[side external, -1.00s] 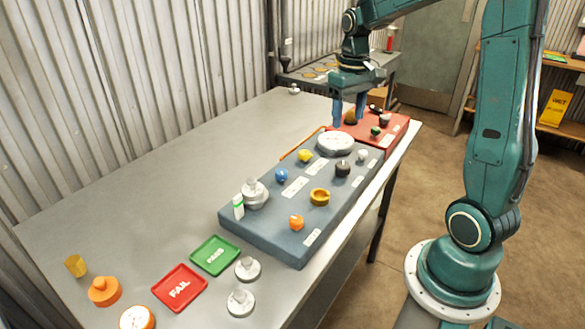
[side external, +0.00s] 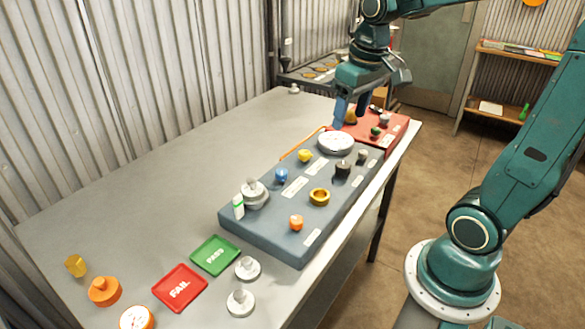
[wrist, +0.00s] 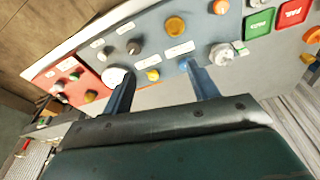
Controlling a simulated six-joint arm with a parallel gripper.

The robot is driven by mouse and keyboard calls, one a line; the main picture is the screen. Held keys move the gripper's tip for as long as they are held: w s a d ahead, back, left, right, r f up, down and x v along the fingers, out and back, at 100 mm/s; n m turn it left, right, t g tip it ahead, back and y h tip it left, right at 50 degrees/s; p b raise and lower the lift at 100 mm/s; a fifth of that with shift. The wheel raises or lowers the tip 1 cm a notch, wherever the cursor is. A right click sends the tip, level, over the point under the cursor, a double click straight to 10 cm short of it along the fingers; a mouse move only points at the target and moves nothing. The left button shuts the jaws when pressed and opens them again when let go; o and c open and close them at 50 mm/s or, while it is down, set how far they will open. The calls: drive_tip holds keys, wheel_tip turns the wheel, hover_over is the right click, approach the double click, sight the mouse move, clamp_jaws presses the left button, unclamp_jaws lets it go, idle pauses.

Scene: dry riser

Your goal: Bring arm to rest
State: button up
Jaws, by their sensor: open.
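My gripper (side external: 350,112) is at the far end of the table, above the seam between the blue-grey board (side external: 262,240) and the red board (side external: 396,137). Its blue fingers are apart with nothing between them. In the wrist view my gripper (wrist: 162,88) also shows open and empty, pointing over the boards. In the side view the fingers partly overlap the red board and its brown knob (side external: 350,116). Whether the fingertips touch anything cannot be told.
A white round gauge (side external: 336,142) sits near the fingers. A green PASS tray (side external: 215,255) and red FAIL tray (side external: 180,288) lie at the near end. The table's left side (side external: 150,180) is mostly clear.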

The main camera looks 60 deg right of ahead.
drive_tip(key=s+a+n+t, duration=0.2)
drive_tip(key=s+a+t, duration=0.1)
drive_tip(key=s+a, duration=0.5)
drive_tip(key=shift+s+a+r+t+y, duration=0.3)
drive_tip(key=shift+s+a+r, duration=0.1)
drive_tip(key=shift+s, duration=0.6)
idle(0.6)
drive_tip(key=g, duration=0.6)
hover_over(344, 165)
wheel_tip(344, 165, down, 6)
drive_tip(key=shift+w+f, duration=0.1)
drive_tip(key=shift+f, duration=0.05)
drive_tip(key=shift+f, duration=6.8)
